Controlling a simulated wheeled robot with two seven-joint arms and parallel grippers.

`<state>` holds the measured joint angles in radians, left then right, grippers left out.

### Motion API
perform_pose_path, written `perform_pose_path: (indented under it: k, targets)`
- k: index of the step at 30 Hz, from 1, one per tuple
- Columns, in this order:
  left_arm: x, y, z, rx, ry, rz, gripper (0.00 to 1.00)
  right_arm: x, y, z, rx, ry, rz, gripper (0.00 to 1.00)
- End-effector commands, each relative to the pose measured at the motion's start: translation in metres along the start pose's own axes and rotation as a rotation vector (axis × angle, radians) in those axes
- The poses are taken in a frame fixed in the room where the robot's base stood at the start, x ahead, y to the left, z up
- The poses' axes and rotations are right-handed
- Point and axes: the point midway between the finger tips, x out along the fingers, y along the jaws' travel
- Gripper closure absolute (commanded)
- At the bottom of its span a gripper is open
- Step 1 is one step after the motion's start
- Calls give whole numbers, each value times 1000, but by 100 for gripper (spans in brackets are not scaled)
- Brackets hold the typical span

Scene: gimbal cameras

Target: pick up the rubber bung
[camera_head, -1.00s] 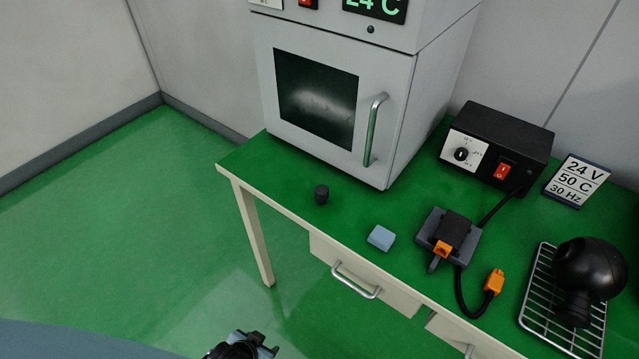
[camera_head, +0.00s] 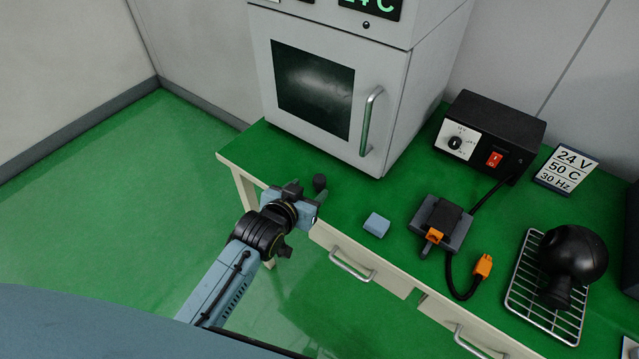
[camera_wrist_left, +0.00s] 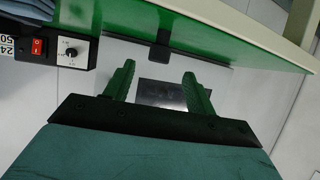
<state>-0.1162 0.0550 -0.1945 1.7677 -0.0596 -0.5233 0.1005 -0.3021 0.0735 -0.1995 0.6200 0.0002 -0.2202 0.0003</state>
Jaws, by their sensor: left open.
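The rubber bung (camera_head: 320,182) is a small black cylinder standing upright on the green bench top near its front left edge, in front of the oven. My left gripper (camera_head: 306,192) is just left of and nearer than the bung in the head view, partly overlapping it. In the left wrist view the two fingers (camera_wrist_left: 160,72) are spread with nothing between them. The dark bung (camera_wrist_left: 160,48) shows beyond the fingertips, roughly centred between them. The wrist picture is upside down. My right gripper is not in view.
The oven (camera_head: 335,100) stands behind the bung. A pale blue block (camera_head: 376,225) lies to its right, then a dark holder with an orange connector (camera_head: 434,237).

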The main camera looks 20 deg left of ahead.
Motion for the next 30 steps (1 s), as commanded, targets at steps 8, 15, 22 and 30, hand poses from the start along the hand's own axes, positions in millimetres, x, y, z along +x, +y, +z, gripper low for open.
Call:
perform_pose_path:
  k: [8, 15, 22, 30]
  targets:
    - [24, 0, 0, 0, 0, 1, 44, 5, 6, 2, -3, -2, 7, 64]
    - [57, 2, -3, 0, 0, 1, 44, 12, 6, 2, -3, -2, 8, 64]
    - [72, 2, -3, 0, -1, 1, 44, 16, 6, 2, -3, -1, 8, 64]
    - [72, 1, -4, 0, -1, 0, 54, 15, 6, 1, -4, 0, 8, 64]
